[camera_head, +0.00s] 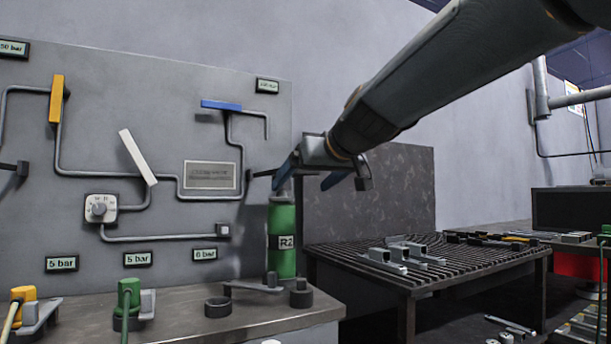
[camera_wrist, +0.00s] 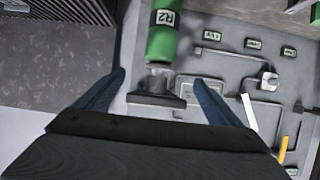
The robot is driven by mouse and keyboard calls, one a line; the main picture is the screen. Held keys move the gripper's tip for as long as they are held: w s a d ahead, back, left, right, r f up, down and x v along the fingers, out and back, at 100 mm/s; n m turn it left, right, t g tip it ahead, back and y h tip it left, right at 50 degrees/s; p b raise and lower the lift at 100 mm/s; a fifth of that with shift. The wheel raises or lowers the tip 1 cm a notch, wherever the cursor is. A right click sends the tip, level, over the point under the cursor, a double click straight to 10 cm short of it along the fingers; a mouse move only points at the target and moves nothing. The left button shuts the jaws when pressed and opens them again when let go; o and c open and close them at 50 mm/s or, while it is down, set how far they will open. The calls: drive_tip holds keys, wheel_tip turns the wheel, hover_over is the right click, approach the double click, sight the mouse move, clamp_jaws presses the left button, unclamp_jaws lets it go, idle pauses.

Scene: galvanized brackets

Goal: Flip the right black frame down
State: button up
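The right black frame (camera_wrist: 155,100) shows in the wrist view as a dark bar with a grey middle, beside the neck of the green R2 bottle (camera_wrist: 162,40). In the head view a short dark bar (camera_head: 262,173) sticks out left of my gripper, above the bottle; the rest is hidden. My gripper (camera_wrist: 159,78) is open, with one blue finger on either side of the frame. I see gaps between the fingers and the frame, and cannot tell the depth. In the head view my gripper (camera_head: 302,184) is above the bottle. Another dark frame piece (camera_head: 18,168) shows at the left edge.
The grey wall panel (camera_head: 255,120) carries pipes, a blue handle (camera_head: 221,105) and a white lever (camera_head: 137,157). A slatted table (camera_head: 440,280) with metal brackets stands right. Dark rings (camera_head: 218,307) sit on the bench (camera_head: 180,320) below.

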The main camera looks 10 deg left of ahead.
drive_tip(key=shift+o, duration=0.5)
drive_tip(key=shift+r, duration=0.4)
drive_tip(key=shift+s, duration=0.1)
drive_tip(key=v, duration=0.7)
drive_tip(key=shift+s+d+p, duration=0.25)
drive_tip(key=shift+s+p, duration=0.05)
drive_tip(key=shift+p, duration=0.1)
drive_tip(key=shift+r, duration=0.1)
